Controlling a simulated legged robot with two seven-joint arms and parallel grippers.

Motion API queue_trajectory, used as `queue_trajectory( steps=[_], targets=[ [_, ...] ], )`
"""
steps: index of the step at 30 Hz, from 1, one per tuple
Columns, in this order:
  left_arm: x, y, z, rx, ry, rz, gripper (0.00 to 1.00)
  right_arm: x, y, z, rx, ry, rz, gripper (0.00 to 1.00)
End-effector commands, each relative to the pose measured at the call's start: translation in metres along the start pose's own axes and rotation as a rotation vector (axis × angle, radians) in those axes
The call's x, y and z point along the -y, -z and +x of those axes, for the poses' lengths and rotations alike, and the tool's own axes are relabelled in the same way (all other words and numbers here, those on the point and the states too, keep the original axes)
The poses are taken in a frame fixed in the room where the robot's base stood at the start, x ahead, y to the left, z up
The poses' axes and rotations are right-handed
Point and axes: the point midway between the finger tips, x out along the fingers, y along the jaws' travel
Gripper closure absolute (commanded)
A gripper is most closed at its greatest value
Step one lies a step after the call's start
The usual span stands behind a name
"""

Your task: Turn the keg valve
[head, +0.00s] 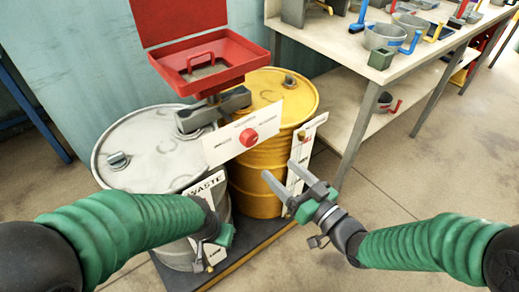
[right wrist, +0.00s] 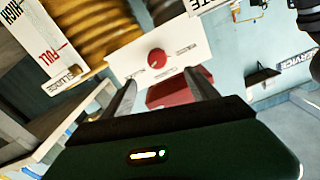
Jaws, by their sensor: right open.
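The keg valve is a round red knob (head: 249,137) on a white label plate (head: 226,146) in front of the two drums. In the right wrist view the red knob (right wrist: 157,58) shows beyond the fingers, near the middle. My right gripper (head: 278,169) is open and empty, below and right of the knob in the head view, with its fingers pointing toward the plate and apart from the knob. My left gripper (head: 211,243) hangs in front of the grey drum by the WASTE label; its fingers are too unclear to read.
A grey drum (head: 138,135) and a yellow drum (head: 262,88) stand on a dark pallet (head: 262,244). A red open funnel box (head: 203,65) sits above them. A gauge panel (head: 308,141) stands right of the plate. A workbench (head: 342,55) with pots is at the right; floor before it is clear.

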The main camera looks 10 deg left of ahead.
Motion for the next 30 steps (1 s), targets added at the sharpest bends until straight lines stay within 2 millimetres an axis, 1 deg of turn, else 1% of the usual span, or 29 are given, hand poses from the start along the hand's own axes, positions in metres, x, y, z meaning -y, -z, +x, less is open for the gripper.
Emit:
queue_trajectory(
  steps=[1,9,12,15,19,26,27,30],
  targets=[
    [0.0,-0.002,0.008,0.0,0.0,0.0,0.64,-0.002,-0.004,0.012,-0.002,0.002,-0.001,0.32],
    [-0.001,-0.007,0.03,0.001,0.0,0.001,0.64,-0.002,-0.005,0.084,-0.001,0.0,0.001,0.32],
    [0.0,-0.009,0.037,0.001,0.0,0.001,0.64,-0.003,-0.005,0.106,-0.001,-0.003,0.001,0.32],
    [0.0,-0.01,0.041,0.001,0.0,0.001,0.64,-0.003,-0.004,0.123,0.0,-0.003,-0.001,0.32],
    [0.0,-0.01,0.043,0.001,0.0,0.001,0.64,-0.002,-0.002,0.133,0.001,-0.004,0.001,0.32],
    [0.0,-0.01,0.042,0.001,0.0,0.001,0.64,-0.003,-0.001,0.135,0.001,-0.005,0.0,0.32],
    [0.0,-0.01,0.042,0.001,0.0,0.001,0.64,-0.003,-0.001,0.135,0.002,-0.005,0.0,0.33],
    [0.0,-0.01,0.042,0.001,0.0,0.001,0.64,-0.003,-0.001,0.135,0.002,-0.005,0.0,0.46]
  ],
)
